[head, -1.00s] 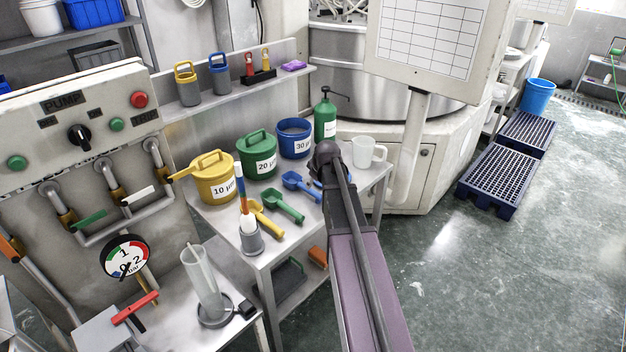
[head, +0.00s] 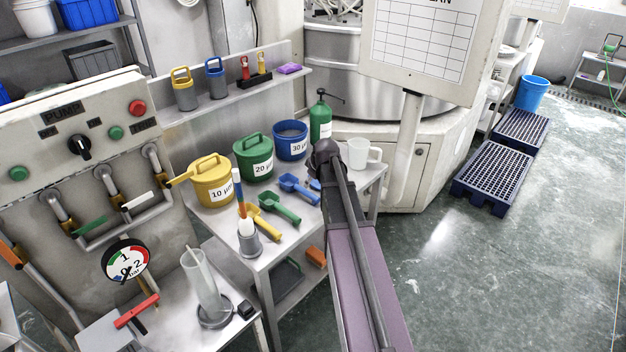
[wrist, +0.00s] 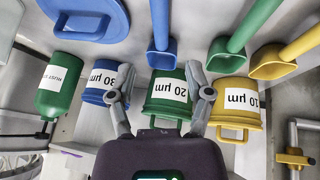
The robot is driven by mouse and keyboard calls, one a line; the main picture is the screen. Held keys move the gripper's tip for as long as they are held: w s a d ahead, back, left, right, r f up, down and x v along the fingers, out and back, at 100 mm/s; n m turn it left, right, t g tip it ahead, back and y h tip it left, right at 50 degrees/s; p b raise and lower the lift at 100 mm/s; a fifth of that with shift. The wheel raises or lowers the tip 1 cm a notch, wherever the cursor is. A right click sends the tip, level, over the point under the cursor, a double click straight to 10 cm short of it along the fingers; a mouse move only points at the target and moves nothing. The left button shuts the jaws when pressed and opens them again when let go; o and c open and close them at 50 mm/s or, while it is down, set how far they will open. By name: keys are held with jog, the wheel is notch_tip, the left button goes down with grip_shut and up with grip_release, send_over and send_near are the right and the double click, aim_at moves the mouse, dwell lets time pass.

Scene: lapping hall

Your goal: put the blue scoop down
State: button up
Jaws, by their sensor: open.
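The blue scoop (head: 298,187) lies on the metal table in the head view, beside the green scoop (head: 280,207). In the wrist view the blue scoop (wrist: 161,52) is just beyond my fingertips, its handle running up out of the picture. My gripper (wrist: 163,98) is open, with nothing between its fingers, and apart from the scoop. In the head view my arm hides the gripper.
The yellow tub (head: 212,188), green tub (head: 252,165) and blue tub (head: 291,147) stand behind the scoops. A green bottle (head: 320,122) and white jug (head: 362,153) are close by. A blue round lid (wrist: 85,12) lies near the blue scoop. A holder (head: 250,245) stands at the table's front.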

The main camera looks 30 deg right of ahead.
jog(key=shift+a, duration=0.1)
jog(key=s+a+f+m+g, duration=0.2)
jog(key=s+a+m+g, duration=0.2)
jog(key=s+a, duration=1.7)
jog(key=a+g, duration=0.1)
jog(key=a, duration=0.2)
jog(key=shift+s, duration=0.15)
